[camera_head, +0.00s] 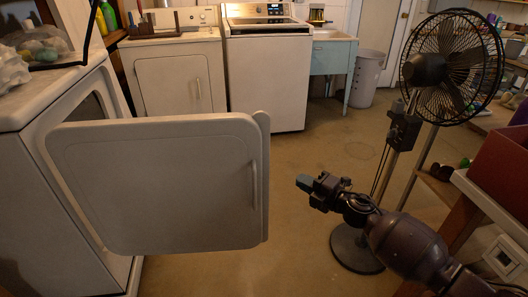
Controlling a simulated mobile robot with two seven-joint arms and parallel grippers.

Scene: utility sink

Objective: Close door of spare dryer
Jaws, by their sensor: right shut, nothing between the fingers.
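The spare dryer (30,190) is the white machine at the left edge of the head view. Its door (155,185) stands wide open, swung out to the right across the left half of the picture, with a handle (254,186) near its free edge. My right gripper (303,182) is shut and empty, a short way right of the door's free edge, apart from it. The right arm comes in from the lower right corner. My left gripper is not in the picture.
A black pedestal fan (452,68) stands close behind my right arm. A red box (500,165) sits on a bench at the right. Another dryer (175,78), a white washer (268,75) and a utility sink (333,55) line the back. The middle floor (310,240) is clear.

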